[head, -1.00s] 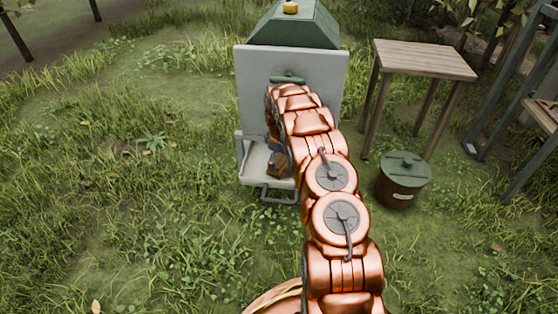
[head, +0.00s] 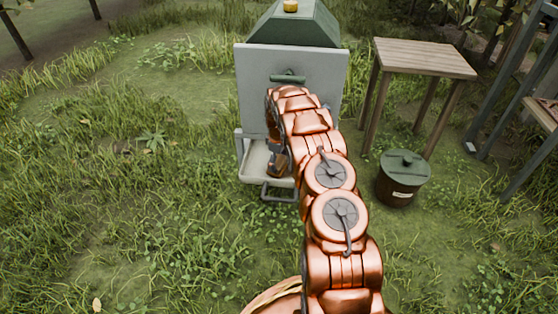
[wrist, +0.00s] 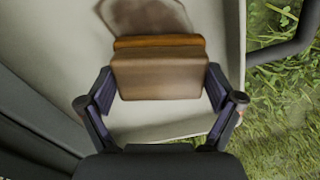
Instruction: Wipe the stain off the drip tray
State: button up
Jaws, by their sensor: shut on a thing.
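The drip tray (head: 254,163) is a pale, shallow tray at the foot of the grey cabinet; it fills much of the wrist view (wrist: 60,40). A dark brownish stain (wrist: 145,14) shows on its surface at the top of the wrist view, just beyond the held block. My gripper (wrist: 160,82) is shut on a brown block (wrist: 160,76) with an orange-brown far edge, perhaps a sponge. The block is over the tray; I cannot tell whether it touches it. In the head view my arm hides part of the tray, and the stain cannot be made out.
The grey cabinet (head: 255,85) with a green hood rises behind the tray. A dark tubular bar (head: 279,197) runs along the tray's front. A lidded brown bucket (head: 400,185) and a wooden table (head: 424,58) stand to the right. Grass lies open to the left.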

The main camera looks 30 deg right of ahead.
jog(key=shift+f, duration=0.3)
jog(key=shift+s+d+r+p, duration=0.15)
jog(key=shift+s+d+p, duration=0.35)
jog(key=shift+s+d, duration=0.2)
jog(key=shift+s+d+p, duration=0.65)
jog(key=shift+s+d, duration=0.3)
jog(key=shift+d, duration=0.25)
jog(key=shift+w+a+f, duration=0.1)
jog(key=shift+f, duration=0.1)
jog(key=shift+w+a+p, duration=0.35)
jog(key=shift+w+a, duration=0.4)
jog(key=shift+a, duration=0.2)
jog(key=shift+w+a+p, duration=0.35)
jog(key=shift+w+a, duration=0.4)
jog(key=shift+a, duration=0.15)
jog(key=shift+w+d+r, duration=0.15)
jog(key=shift+w+d, duration=0.2)
jog(key=shift+w, duration=0.05)
jog(key=shift+s+d+p, duration=0.95)
jog(key=shift+s+d, duration=0.75)
jog(key=shift+d, duration=0.2)
